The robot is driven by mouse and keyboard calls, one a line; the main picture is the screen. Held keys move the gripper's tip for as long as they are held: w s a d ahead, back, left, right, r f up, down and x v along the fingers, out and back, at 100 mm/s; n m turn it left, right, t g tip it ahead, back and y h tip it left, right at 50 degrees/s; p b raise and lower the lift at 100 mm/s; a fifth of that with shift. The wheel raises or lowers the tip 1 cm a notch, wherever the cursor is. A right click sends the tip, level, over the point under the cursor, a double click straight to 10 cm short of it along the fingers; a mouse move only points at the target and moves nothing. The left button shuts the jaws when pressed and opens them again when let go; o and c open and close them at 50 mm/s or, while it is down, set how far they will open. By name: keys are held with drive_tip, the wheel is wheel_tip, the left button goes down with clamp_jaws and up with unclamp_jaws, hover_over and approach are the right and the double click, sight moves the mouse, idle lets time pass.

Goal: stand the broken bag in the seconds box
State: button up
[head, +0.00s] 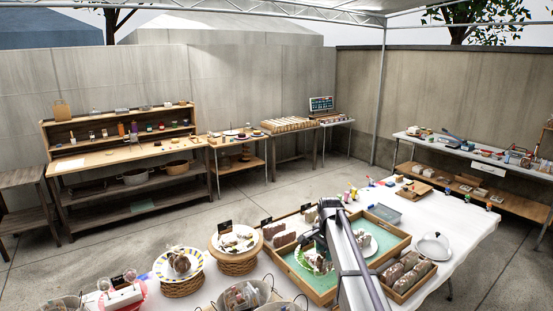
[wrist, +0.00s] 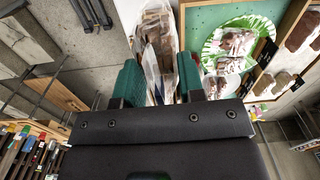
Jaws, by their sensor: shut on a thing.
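My gripper (wrist: 160,80) is shut on a clear bag (wrist: 158,38) of brown broken pieces, held between its green fingertips in the wrist view. The bag hangs beside the left wooden edge of a green-floored tray (wrist: 204,22). In the head view my gripper (head: 328,222) is above the same tray (head: 322,284), where the arm partly hides what it holds. A wooden box (head: 428,281) with several brown bags stands at the tray's right. I see no readable label to tell which box is the seconds box.
A green leafy plate (wrist: 212,42) with wrapped pieces lies in the tray. A cake plate on a woven stand (head: 235,262) is to the left. White tablecloth (head: 455,222) is bare toward the right.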

sight(322, 273)
drive_tip(key=f+b, duration=0.1)
drive_tip(key=f, duration=0.1)
drive_tip(key=a+f+b, duration=0.1)
drive_tip(key=f+b, duration=0.1)
drive_tip(key=s+f+b, duration=0.1)
drive_tip(key=f+b, duration=0.1)
drive_tip(key=shift+a+f, duration=0.15)
drive_tip(key=shift+a, duration=0.1)
drive_tip(key=f+b, duration=0.3)
drive_tip(key=shift+w+d+f, duration=0.25)
drive_tip(key=shift+d+f, duration=0.05)
drive_tip(key=shift+f, duration=0.05)
drive_tip(key=shift+a+r, duration=0.1)
drive_tip(key=shift+r, duration=0.15)
idle(0.4)
